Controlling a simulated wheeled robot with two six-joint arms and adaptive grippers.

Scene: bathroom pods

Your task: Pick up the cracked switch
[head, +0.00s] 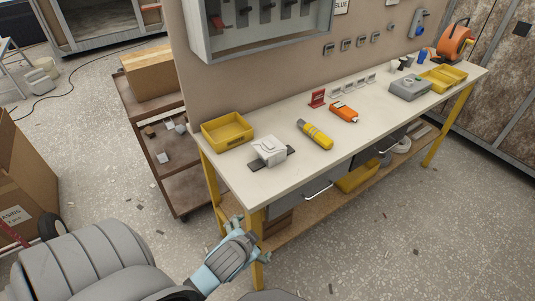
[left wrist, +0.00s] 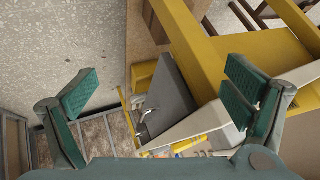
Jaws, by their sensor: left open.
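A white, boxy switch (head: 268,150) sits on a small dark flat piece (head: 283,153) at the near left end of the workbench; it is too small to make out a crack. My left gripper (head: 252,241) is below the bench top, by the yellow front leg, in front of and lower than the switch. In the left wrist view its two green-padded fingers (left wrist: 166,95) are spread wide with nothing held between them. The switch cannot be made out in that view. My right gripper is not in view.
The workbench (head: 232,174) also holds a yellow tray (head: 227,131), a yellow-black tool (head: 315,135), an orange device (head: 344,112) and a grey box (head: 410,88). Its front edge and yellow leg (head: 255,230) are close to my left gripper. A brown cart (head: 165,165) stands left.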

